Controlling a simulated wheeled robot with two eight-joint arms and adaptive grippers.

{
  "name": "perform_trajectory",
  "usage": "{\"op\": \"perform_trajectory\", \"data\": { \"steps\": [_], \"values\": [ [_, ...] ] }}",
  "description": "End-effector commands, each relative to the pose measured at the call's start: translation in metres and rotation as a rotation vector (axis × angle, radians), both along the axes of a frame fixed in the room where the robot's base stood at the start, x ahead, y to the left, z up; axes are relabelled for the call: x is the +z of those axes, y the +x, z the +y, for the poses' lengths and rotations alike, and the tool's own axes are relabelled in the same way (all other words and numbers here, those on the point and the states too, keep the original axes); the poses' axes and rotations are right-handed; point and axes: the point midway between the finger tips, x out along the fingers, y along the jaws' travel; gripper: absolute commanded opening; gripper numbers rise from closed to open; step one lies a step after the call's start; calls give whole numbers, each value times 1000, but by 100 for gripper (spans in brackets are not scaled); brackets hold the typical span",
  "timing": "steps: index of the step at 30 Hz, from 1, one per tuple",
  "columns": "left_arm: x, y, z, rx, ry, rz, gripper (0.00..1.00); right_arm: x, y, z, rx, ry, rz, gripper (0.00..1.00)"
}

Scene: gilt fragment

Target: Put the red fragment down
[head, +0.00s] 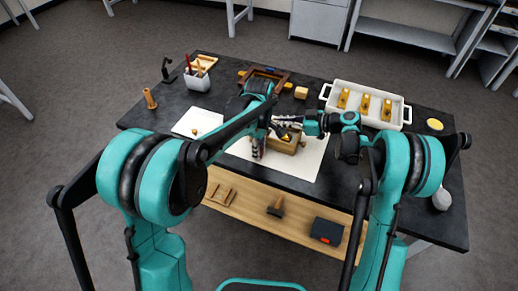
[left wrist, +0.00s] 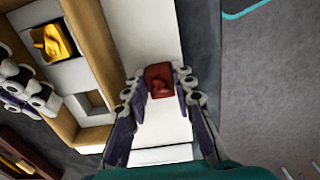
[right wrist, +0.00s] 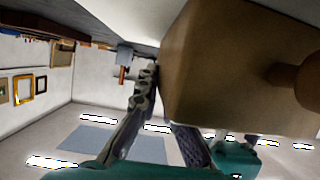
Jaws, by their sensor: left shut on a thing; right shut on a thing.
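The red fragment (left wrist: 159,82) is a small dark red piece held between the fingertips of my left gripper (left wrist: 160,88). Pale mat surface shows behind it in the left wrist view; I cannot tell whether the fragment touches it. In the head view my left gripper (head: 258,150) points down beside the wooden box (head: 283,144) and hides the fragment. My right gripper (head: 291,122) is shut on the box at its far side; the box wall (right wrist: 215,70) fills much of the right wrist view. A gold fragment (left wrist: 54,43) sits in one compartment of the box.
The white mat (head: 308,165) lies under the box. A white tray (head: 389,119) with gold pieces stands at the right rear. A white sheet (head: 190,124), a pen cup (head: 197,82) and a wooden peg (head: 150,98) are on the left.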

Motion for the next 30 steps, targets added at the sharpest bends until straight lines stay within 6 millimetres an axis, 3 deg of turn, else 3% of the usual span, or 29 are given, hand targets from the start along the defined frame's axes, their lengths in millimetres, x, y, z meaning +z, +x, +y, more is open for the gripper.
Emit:
{"op": "perform_trajectory", "data": {
  "steps": [6, 7, 8, 20, 30],
  "values": [
    [-2, 0, 0, 0, 0, 0, 0, 0, 0, 0, 0, 0, 0, 0],
    [-2, 0, 0, 0, 0, 0, 30, 0, 0, 0, 0, 0, 0, 0],
    [-2, 0, 0, 0, 0, 0, 33, 0, 0, 0, 0, 0, 0, 0],
    [7, 0, 0, 0, 0, 0, 33, 0, 0, 0, 0, 0, 0, 0],
    [77, 0, 0, 0, 0, 0, 33, 0, 0, 0, 0, 0, 0, 0]
  ]
}}
